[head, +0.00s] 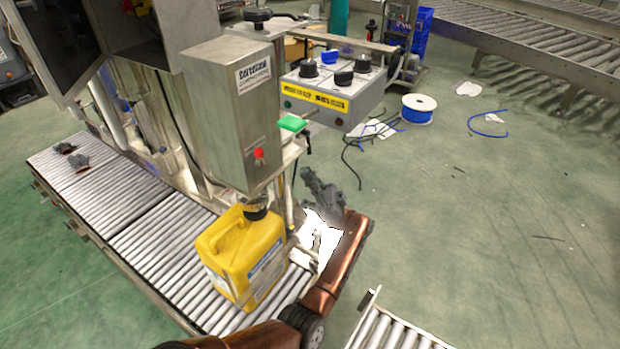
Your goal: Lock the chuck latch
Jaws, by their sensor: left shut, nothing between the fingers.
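A yellow jerrycan (243,257) stands upright on the roller conveyor, under the grey capping head housing (235,115). A dark chuck or cap part (255,210) sits at the can's neck, below the housing. I cannot clearly make out the chuck latch. A green block (293,122) juts from the housing's right side. My left gripper (307,176) is shut and empty, to the right of the housing's lower end and below the green block. It looks apart from the can. My right gripper is not in view.
A control box (335,95) with several knobs is fixed right of the housing, above my left gripper. The roller conveyor (150,232) runs left under the machine. A blue cable spool (418,108) and loose cables lie on the floor. Open floor lies to the right.

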